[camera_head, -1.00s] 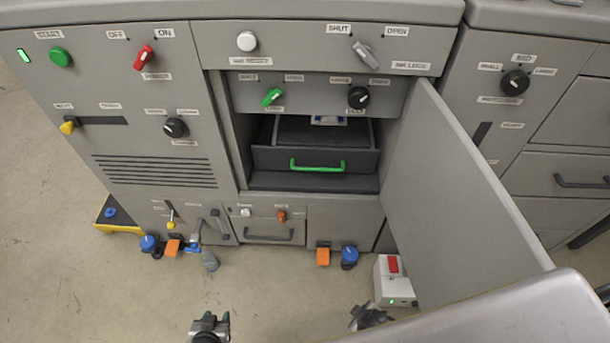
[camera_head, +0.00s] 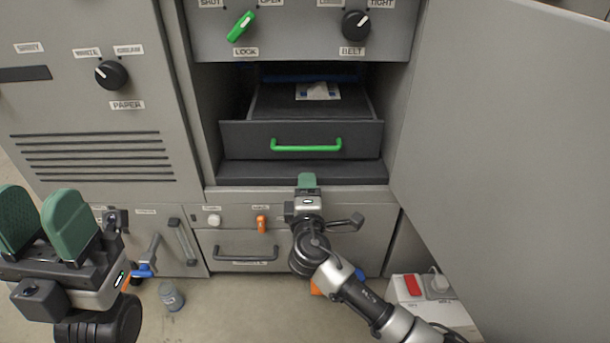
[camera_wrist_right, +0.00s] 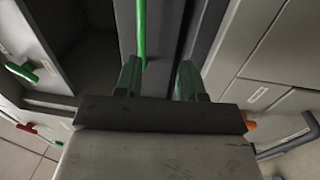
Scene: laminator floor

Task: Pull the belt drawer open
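The belt drawer (camera_head: 240,138) is a dark drawer inside the open compartment, and its front stands inside the compartment's opening. Its green handle (camera_head: 306,145) runs across the front. My right gripper (camera_head: 307,181) is just in front of and below the handle in the head view, empty. In the right wrist view its two green fingers (camera_wrist_right: 158,78) are apart, and the green handle (camera_wrist_right: 141,35) shows beyond them, nearly in line with the left finger. Contact with the handle does not show. My left gripper (camera_head: 42,215) is open and empty at the lower left.
The big door (camera_head: 500,140) stands open on the right. A lower drawer with a dark handle (camera_head: 246,254) and an orange knob (camera_head: 262,224) is below the compartment. A white box with a red switch (camera_head: 412,288) stands on the floor. A small bottle (camera_head: 171,296) is on the floor.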

